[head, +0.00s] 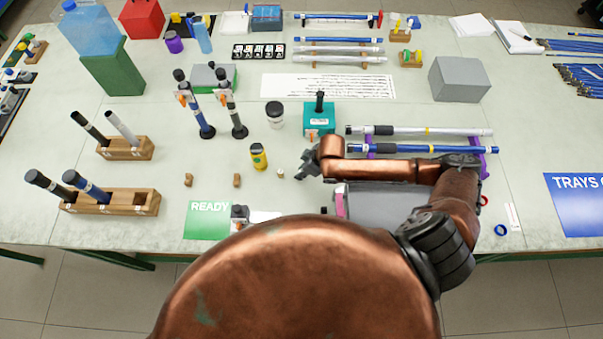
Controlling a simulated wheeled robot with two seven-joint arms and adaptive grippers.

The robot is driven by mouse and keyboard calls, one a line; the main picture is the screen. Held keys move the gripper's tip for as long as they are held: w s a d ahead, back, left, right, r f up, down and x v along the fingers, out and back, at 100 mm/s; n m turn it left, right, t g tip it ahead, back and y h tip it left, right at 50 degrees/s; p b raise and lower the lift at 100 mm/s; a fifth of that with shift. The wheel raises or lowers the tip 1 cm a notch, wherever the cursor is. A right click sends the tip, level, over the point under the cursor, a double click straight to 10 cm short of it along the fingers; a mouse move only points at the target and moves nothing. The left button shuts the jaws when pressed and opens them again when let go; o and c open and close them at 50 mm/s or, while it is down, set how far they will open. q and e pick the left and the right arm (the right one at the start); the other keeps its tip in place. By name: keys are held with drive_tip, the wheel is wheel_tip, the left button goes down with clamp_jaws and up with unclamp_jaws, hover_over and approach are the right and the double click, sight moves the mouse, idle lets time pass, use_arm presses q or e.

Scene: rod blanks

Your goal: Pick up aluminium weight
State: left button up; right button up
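No piece is clearly marked as the aluminium weight. A small pale piece (281,173) on the table, just left of my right gripper, may be it, but it is too small to tell. My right gripper (308,164) is low over the table's middle, its dark fingers pointing left, with a gap between it and the pale piece. Its fingers are too small and dark to tell whether they are open. My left gripper is not in view.
A yellow-green jar (258,157) stands behind the pale piece, and a teal block (319,119) behind my gripper. Two small brown pieces (188,180) (237,180) lie left. Rods (430,131) lie on a purple rack behind my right arm. A wooden holder (120,203) stands left.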

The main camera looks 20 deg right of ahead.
clamp_jaws()
drive_tip(key=shift+r, duration=0.15)
